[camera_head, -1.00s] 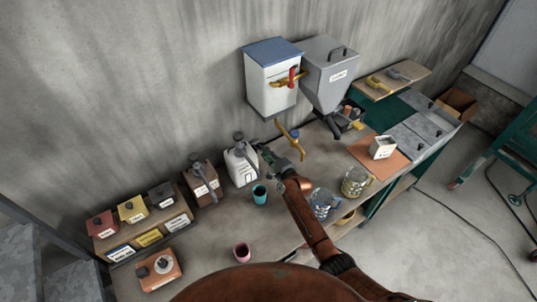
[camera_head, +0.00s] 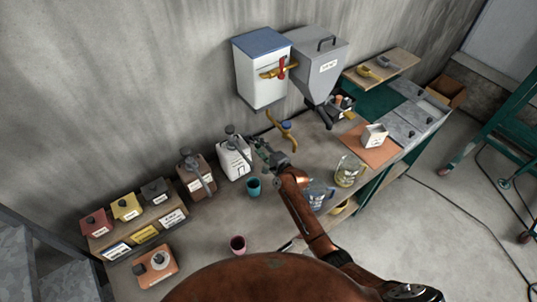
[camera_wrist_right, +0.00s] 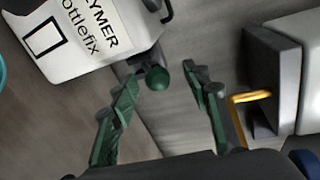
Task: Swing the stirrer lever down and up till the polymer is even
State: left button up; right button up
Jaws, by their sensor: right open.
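The white polymer container (camera_head: 235,158) stands at the wall end of the bench. In the right wrist view its label (camera_wrist_right: 75,35) reads "…YMER" and "…ottlefix". A dark lever with a green ball knob (camera_wrist_right: 157,78) sticks out at its side. My right gripper (camera_head: 267,151) is beside the container in the head view. In the right wrist view the right gripper (camera_wrist_right: 161,80) is open, with one finger on each side of the knob; I cannot tell whether either touches it. The inside of the container is hidden. My left gripper is not in view.
A brown lever container (camera_head: 197,178) stands left of the polymer. Glass jugs (camera_head: 348,172) stand to the right.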

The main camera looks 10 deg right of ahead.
jog(key=v, duration=0.9)
jog(key=shift+s+d, duration=0.15)
jog(key=shift+s, duration=0.25)
